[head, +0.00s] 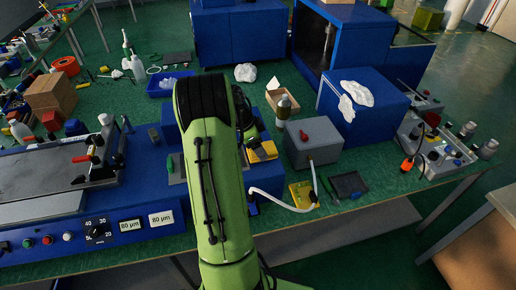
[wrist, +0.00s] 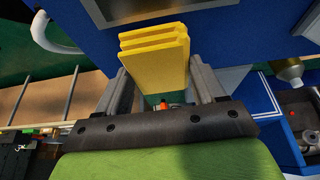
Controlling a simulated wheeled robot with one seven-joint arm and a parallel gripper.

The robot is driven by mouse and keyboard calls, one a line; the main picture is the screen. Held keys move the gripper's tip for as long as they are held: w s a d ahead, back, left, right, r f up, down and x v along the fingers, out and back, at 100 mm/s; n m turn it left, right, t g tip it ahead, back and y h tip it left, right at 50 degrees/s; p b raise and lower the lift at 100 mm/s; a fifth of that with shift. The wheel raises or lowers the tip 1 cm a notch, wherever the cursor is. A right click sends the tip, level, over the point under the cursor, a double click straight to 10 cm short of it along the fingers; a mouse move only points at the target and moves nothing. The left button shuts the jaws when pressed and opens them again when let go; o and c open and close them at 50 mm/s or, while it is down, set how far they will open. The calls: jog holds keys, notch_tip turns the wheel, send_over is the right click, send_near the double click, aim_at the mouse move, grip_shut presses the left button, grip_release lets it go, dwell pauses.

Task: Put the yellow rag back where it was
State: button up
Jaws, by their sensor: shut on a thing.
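The yellow rag (wrist: 155,48) is a thick folded block with layered edges in the wrist view. My gripper (wrist: 160,72) is shut on it, with one grey finger on each side. The rag sticks out beyond the fingertips, in front of a blue surface. In the head view, my green arm reaches over the bench and hides most of the gripper. A yellow patch (head: 262,152) with dark parts around it shows just right of the arm there; I cannot tell for sure whether it is the held rag.
A grey box (head: 312,142) stands right of my arm. A yellow item (head: 302,194) lies near the front edge by a white hose (head: 278,203). A blue cabinet (head: 362,108) with white crumpled cloths is behind. A blue control unit (head: 100,218) stands at left.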

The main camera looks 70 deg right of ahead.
jog(key=shift+s+f, duration=0.15)
jog(key=shift+f, duration=0.1)
jog(key=shift+f, duration=0.1)
jog(key=o, duration=1)
